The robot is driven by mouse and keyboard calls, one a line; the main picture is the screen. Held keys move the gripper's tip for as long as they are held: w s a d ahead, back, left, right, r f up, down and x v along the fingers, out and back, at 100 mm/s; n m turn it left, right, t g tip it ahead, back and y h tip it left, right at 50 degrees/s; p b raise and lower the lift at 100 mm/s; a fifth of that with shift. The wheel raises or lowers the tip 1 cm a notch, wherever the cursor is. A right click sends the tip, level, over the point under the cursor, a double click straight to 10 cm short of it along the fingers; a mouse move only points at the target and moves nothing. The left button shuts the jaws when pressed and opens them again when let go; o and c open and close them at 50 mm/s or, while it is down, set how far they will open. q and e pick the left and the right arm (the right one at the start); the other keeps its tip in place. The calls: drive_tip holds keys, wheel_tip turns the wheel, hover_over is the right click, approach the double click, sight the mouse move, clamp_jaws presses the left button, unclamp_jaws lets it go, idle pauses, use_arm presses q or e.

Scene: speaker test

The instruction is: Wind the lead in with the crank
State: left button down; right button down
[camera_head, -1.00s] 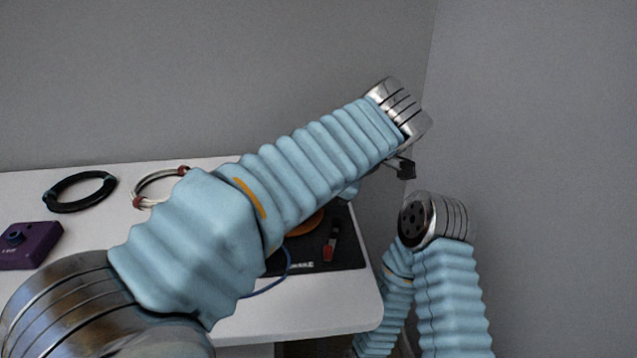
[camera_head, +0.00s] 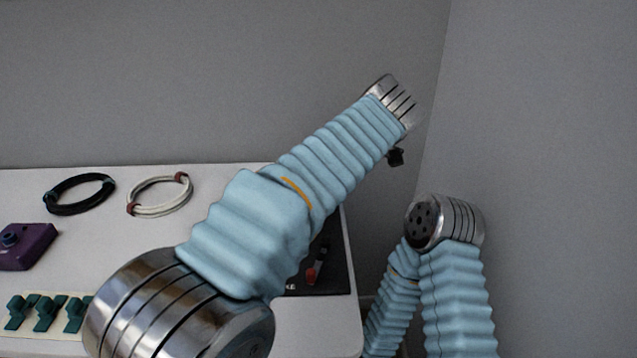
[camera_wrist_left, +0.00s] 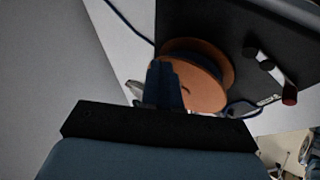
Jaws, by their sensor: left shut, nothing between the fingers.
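In the left wrist view an orange-brown reel (camera_wrist_left: 203,88) with a dark rim sits at a black board (camera_wrist_left: 205,22). A dark blue lead (camera_wrist_left: 241,108) shows beside the reel, and a dark line runs at the upper left. My left gripper (camera_wrist_left: 165,80) is shut and empty, its dark fingers overlapping the reel in the picture; I cannot tell whether they touch. I cannot clearly pick out the crank. In the head view my left arm hides the reel, the lead and its own gripper. My right arm shows at the right; its gripper is out of view.
A black coil (camera_head: 80,194), a white coil (camera_head: 160,196), a purple box (camera_head: 25,247) and green pieces (camera_head: 45,312) are on the white table (camera_head: 130,255).

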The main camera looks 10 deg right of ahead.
use_arm(q)
drive_tip(key=shift+w+a+p, duration=0.25)
drive_tip(key=shift+w+p, duration=0.15)
drive_tip(key=shift+w, duration=0.55)
drive_tip(key=shift+w+a, duration=0.1)
drive_tip(key=shift+w, duration=0.2)
drive_tip(key=shift+w+a+n+g+y, duration=0.2)
drive_tip(key=shift+w+n+g+y, duration=0.25)
drive_tip(key=shift+n, duration=0.55)
drive_tip(key=shift+a, duration=0.1)
